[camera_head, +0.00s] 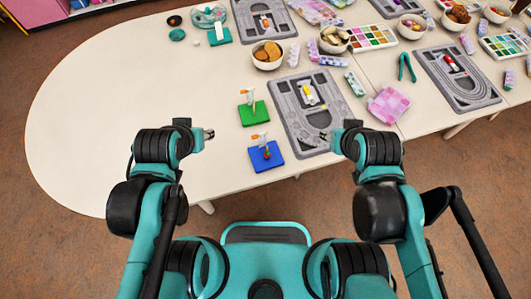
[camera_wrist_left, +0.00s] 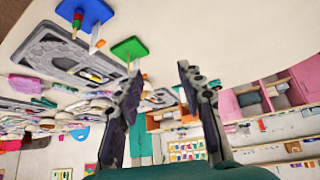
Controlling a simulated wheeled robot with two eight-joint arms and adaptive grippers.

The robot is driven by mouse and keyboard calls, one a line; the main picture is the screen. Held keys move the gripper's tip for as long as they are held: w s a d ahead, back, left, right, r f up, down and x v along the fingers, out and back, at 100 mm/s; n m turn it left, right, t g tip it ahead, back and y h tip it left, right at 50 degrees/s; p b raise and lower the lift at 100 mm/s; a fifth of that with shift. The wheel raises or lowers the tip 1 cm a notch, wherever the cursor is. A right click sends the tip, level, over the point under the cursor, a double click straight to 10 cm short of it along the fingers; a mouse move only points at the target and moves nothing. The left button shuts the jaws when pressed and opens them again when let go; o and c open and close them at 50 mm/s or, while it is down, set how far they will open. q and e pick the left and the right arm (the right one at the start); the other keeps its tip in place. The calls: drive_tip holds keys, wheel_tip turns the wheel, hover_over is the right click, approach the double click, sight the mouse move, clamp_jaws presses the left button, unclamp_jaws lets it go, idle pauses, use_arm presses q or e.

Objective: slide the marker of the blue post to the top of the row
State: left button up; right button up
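The blue post's square base (camera_head: 261,164) lies on the table near its front edge, between my two arms. A short post with red and other coloured bits stands on it, with an orange and white marker (camera_head: 260,139) beside it; the marker's exact height is too small to tell. The blue base (camera_wrist_left: 97,10) also shows at the top of the left wrist view. My left gripper (camera_head: 209,134) is left of the blue base, apart from it. Its fingers (camera_wrist_left: 158,75) are spread and empty. My right gripper (camera_head: 337,141) is right of the base; its fingers are mostly hidden.
A green base (camera_head: 246,117) with a similar orange and white marker stands just behind the blue one. Bowls, paint trays and more boards fill the back right. The left of the table is clear.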

use_arm(q)
drive_tip(key=shift+c, duration=0.3)
drive_tip(key=n+g+p, duration=0.4)
drive_tip(key=n+g, duration=0.3)
drive_tip(key=n, duration=1.5)
hover_over(254, 136)
wheel_tip(254, 136, down, 8)
drive_tip(key=shift+d+r, duration=0.1)
drive_tip(key=shift+r, duration=0.1)
wheel_tip(254, 136, down, 7)
drive_tip(key=b, duration=0.3)
drive_tip(key=shift+f, duration=0.2)
clamp_jaws()
